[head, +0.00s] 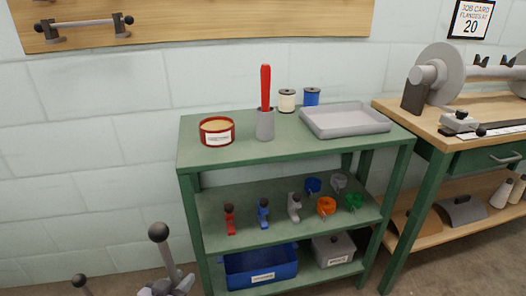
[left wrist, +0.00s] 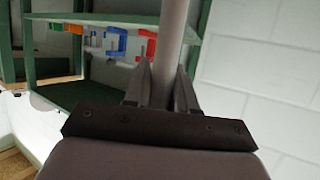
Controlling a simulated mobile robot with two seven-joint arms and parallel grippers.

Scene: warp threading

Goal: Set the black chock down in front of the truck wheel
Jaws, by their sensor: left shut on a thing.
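My left gripper (head: 168,288) is low at the bottom left of the head view, left of the green shelf unit. It is shut on a grey rod (head: 168,262) topped by a dark round knob (head: 158,232). In the left wrist view, the grey rod (left wrist: 173,40) runs between the fingers of the left gripper (left wrist: 160,85). The rod's other end is hidden. I cannot make out a black chock or a truck wheel with certainty. My right gripper is not in view.
The green shelf unit (head: 190,158) holds a red tin (head: 217,131), a grey tray (head: 345,120) and a blue bin (head: 262,268). A wooden workbench (head: 405,108) with a large grey disc (head: 440,70) stands at right. Another dark knob (head: 80,281) shows bottom left.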

